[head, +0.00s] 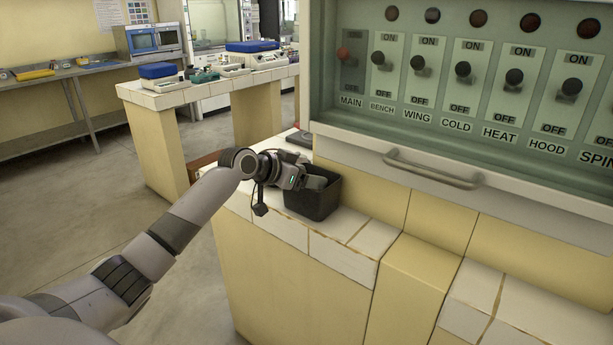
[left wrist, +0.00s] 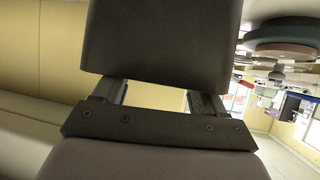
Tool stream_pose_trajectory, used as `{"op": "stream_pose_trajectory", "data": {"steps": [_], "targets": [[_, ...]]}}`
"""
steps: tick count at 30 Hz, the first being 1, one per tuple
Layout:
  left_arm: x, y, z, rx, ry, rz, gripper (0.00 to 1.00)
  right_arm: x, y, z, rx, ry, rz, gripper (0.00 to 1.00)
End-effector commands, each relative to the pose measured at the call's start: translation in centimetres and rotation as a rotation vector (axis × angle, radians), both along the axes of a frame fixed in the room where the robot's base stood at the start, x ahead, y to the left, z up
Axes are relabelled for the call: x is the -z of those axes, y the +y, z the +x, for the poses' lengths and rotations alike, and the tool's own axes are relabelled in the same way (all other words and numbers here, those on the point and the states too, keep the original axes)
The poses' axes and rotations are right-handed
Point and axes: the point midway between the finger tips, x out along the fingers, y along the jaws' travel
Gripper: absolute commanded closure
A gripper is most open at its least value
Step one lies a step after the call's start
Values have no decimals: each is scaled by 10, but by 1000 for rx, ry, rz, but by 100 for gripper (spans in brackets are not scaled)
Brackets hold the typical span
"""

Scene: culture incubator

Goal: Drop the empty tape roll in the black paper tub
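The black tub (head: 313,202) stands upright on the tiled counter, below the left end of the switch panel. My left gripper (head: 314,182) reaches in from the left over the tub, with its grey tip end at the rim. In the left wrist view a dark block (left wrist: 160,38) covers the space ahead of the gripper's mount and hides the fingertips. No tape roll can be made out in either view. My right gripper is not in view.
The switch panel (head: 470,75) and its drawer handle (head: 432,171) rise close to the right of the tub. A flat dark object (head: 300,138) lies on the counter behind. The tiled counter (head: 350,255) in front of the tub is bare.

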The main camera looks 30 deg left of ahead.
Motion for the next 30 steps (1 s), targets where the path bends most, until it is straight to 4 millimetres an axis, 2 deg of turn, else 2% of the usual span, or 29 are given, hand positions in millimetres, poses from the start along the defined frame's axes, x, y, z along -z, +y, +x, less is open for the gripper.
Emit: {"op": "stream_pose_trajectory", "data": {"steps": [1,9,16,30], "targets": [[11,-4,-2,10,24,4,24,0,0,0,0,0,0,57],[13,-5,-3,13,30,5,24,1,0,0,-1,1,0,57],[-2,-4,-4,13,27,6,24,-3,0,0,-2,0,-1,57],[-43,18,-71,7,17,7,24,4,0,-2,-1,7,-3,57]]}}
